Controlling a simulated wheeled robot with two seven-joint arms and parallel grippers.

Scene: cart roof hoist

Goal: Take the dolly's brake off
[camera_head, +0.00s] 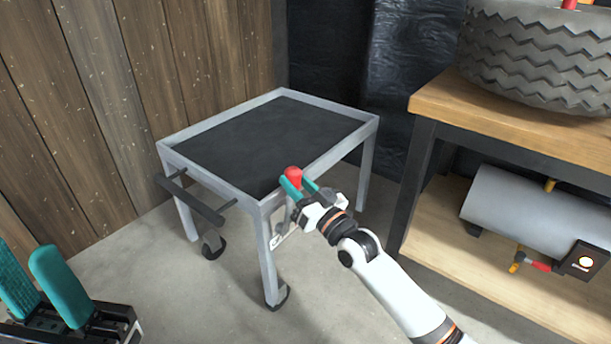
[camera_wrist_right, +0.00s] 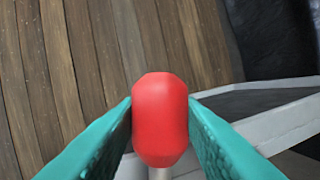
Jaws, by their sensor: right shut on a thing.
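The dolly (camera_head: 262,202) is a grey-framed cart with a black top, standing on the concrete floor in the head view. A red knob (camera_head: 293,174), which looks like the brake lever's end, sits at the dolly's near right side. My right gripper (camera_head: 302,184) is shut on the red knob. In the right wrist view the red knob (camera_wrist_right: 160,118) is between the teal fingers, with a pale stem below it. My left gripper (camera_head: 40,284) is at the lower left of the head view, its teal fingers apart and empty.
A dark push handle (camera_head: 190,200) sticks out from the dolly's left end. A wooden workbench (camera_head: 500,110) with a tire (camera_head: 535,60) on top and a grey cylinder (camera_head: 520,212) on its lower shelf stands at right. A plank wall (camera_head: 130,90) is behind at left.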

